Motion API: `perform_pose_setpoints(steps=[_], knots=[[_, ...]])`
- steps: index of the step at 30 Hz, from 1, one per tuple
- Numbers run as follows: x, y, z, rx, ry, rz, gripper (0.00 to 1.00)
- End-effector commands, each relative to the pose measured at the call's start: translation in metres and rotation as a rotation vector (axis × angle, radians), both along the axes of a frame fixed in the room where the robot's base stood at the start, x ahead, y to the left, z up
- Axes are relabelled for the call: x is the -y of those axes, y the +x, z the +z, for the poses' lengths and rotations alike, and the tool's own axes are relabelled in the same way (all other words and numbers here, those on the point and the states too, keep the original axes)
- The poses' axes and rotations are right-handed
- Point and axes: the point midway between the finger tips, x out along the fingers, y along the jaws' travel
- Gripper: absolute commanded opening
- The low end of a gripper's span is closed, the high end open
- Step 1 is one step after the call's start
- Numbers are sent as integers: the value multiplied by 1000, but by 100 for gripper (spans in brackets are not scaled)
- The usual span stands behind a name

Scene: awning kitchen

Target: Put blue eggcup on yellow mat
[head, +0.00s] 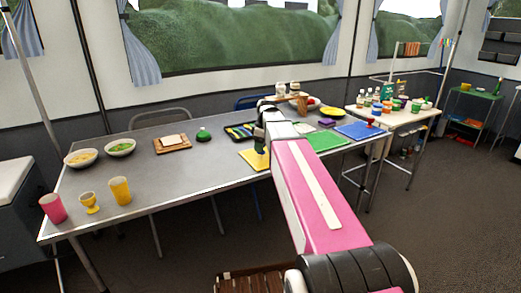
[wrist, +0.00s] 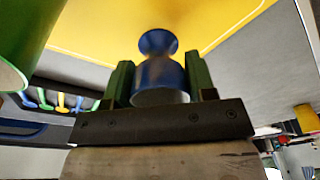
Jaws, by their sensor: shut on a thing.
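The blue eggcup (wrist: 160,78) is between the two green fingers of my gripper (wrist: 158,84) in the wrist view, with its wider end towards the camera. My gripper is shut on it. The yellow mat (wrist: 215,22) fills the top of the wrist view, beyond the eggcup. In the head view the yellow mat (head: 251,160) lies near the front edge of the grey table, with my gripper (head: 261,145) over or beside its right part. The eggcup cannot be made out in the head view. Whether it touches the mat cannot be told.
A green cup-like thing (wrist: 20,45) is close on the left in the wrist view. A cutlery tray (head: 238,131) lies behind the mat. Green (head: 327,141) and blue (head: 358,131) mats lie to the right.

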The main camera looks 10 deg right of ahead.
Motion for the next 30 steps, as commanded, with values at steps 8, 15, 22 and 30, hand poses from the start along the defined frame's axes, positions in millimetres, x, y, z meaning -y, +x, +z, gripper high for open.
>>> perform_pose_setpoints(steps=[8,15,22,30], knots=[[0,0,-19,0,0,0,26],[0,0,-21,0,0,0,26],[0,0,-22,0,0,0,76],[0,0,-17,0,0,0,76]])
